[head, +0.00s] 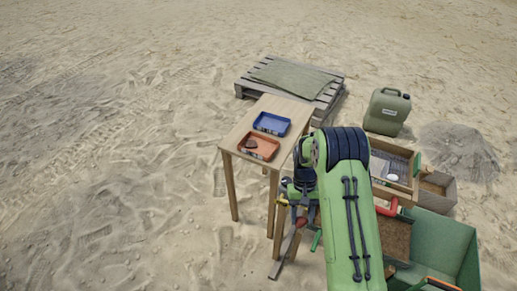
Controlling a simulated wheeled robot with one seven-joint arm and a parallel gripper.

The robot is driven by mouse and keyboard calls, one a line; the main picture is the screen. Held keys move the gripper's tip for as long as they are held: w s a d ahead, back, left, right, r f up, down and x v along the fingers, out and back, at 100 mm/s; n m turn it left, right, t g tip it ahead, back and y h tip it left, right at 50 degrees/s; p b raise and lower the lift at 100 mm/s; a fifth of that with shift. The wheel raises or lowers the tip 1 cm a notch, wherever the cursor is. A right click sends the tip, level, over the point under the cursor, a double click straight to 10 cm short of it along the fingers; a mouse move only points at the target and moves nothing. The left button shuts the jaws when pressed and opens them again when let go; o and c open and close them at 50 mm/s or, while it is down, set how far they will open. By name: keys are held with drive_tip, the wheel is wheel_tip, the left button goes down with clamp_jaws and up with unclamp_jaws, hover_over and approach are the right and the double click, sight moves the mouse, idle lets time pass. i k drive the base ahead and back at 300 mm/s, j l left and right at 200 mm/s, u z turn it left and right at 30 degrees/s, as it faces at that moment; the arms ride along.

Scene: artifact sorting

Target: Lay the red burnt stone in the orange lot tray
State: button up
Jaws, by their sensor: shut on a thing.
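My gripper (299,211) hangs low in front of the wooden table, below its top and to the right of its front leg. It is shut on a small reddish thing that looks like the red burnt stone (301,221); the fingers and the small size hide its shape. The orange lot tray (268,158) lies on the near end of the table top, up and left of my gripper. A dark brown lump (251,143) lies in this tray. My green arm covers the area right of the gripper.
A blue tray (272,132) sits behind the orange one on the wooden table (240,130). A pallet (250,91) lies behind the table, with a green jerrycan (387,112) right of it. Wooden boxes and a green crate (450,235) crowd the right. Sand at left is clear.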

sight(267, 151)
drive_tip(key=j+u, duration=0.1)
drive_tip(key=j, duration=0.8)
drive_tip(key=i+j, duration=0.2)
drive_tip(key=j, duration=0.2)
drive_tip(key=i+j, duration=0.15)
drive_tip(key=j, duration=0.25)
drive_tip(key=i+j+u, duration=0.1)
drive_tip(key=j, duration=0.3)
drive_tip(key=i+j, duration=0.25)
drive_tip(key=j, duration=0.15)
drive_tip(key=i+j, duration=0.2)
drive_tip(key=j, duration=0.2)
drive_tip(key=i+l+u, duration=0.1)
drive_tip(key=i+l, duration=0.25)
drive_tip(key=i, duration=0.25)
drive_tip(key=i+l+u, duration=0.1)
drive_tip(key=i+l, duration=0.3)
drive_tip(key=i, duration=0.25)
